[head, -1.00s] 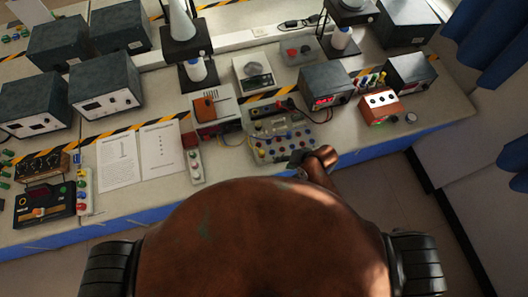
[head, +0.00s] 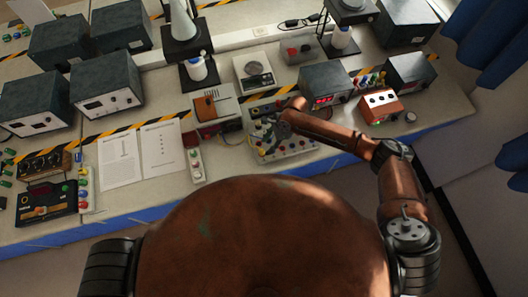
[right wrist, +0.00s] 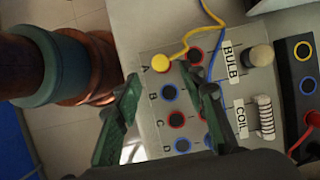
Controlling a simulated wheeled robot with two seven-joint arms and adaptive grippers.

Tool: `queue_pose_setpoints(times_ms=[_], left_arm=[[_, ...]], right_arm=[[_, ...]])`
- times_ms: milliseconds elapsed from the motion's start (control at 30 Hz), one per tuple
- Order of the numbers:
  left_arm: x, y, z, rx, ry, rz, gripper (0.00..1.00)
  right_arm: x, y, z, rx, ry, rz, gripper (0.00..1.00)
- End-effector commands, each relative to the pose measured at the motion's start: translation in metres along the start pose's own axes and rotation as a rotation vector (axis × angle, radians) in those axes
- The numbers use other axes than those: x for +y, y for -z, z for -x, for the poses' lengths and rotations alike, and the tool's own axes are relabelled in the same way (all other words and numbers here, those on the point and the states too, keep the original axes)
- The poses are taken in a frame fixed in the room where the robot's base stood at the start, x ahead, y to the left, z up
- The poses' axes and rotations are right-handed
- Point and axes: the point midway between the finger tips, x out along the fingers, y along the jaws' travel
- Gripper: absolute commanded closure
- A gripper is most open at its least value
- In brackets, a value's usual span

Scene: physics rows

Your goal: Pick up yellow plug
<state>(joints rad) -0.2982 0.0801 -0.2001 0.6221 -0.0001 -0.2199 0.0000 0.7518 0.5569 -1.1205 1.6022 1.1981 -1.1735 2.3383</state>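The yellow plug (right wrist: 160,63) sits in the socket row marked A on a grey socket board (right wrist: 150,42) in the right wrist view, with a yellow lead running from it. My right gripper (right wrist: 160,88) is open, its two green fingers apart, with the plug just beyond and between the fingertips. Nothing is held. In the head view my right gripper (head: 272,130) is over the socket board (head: 300,147) and hides part of it, and I cannot make out the plug there. My left gripper is not in view.
The board carries red, blue and black sockets, a blue lead (right wrist: 217,45), a bulb (right wrist: 259,55) and a coil (right wrist: 265,117). A white socket strip (head: 196,164) lies left of the board. Power supplies (head: 326,86) and an orange box (head: 380,105) stand to the right.

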Motion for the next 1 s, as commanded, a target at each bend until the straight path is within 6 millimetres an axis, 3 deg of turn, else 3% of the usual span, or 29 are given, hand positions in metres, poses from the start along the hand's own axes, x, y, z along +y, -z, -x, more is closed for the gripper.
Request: queue_pose_setpoints(times_ms=[500,800,1000], left_arm=[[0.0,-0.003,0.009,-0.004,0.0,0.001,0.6],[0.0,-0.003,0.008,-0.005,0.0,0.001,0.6],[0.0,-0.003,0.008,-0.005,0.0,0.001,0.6]], right_arm=[[-0.004,-0.003,-0.063,-0.001,0.0,0.003,0.62],[-0.004,-0.003,-0.067,-0.001,0.001,0.005,0.63],[-0.004,-0.003,-0.067,-0.001,0.001,0.005,0.77]])
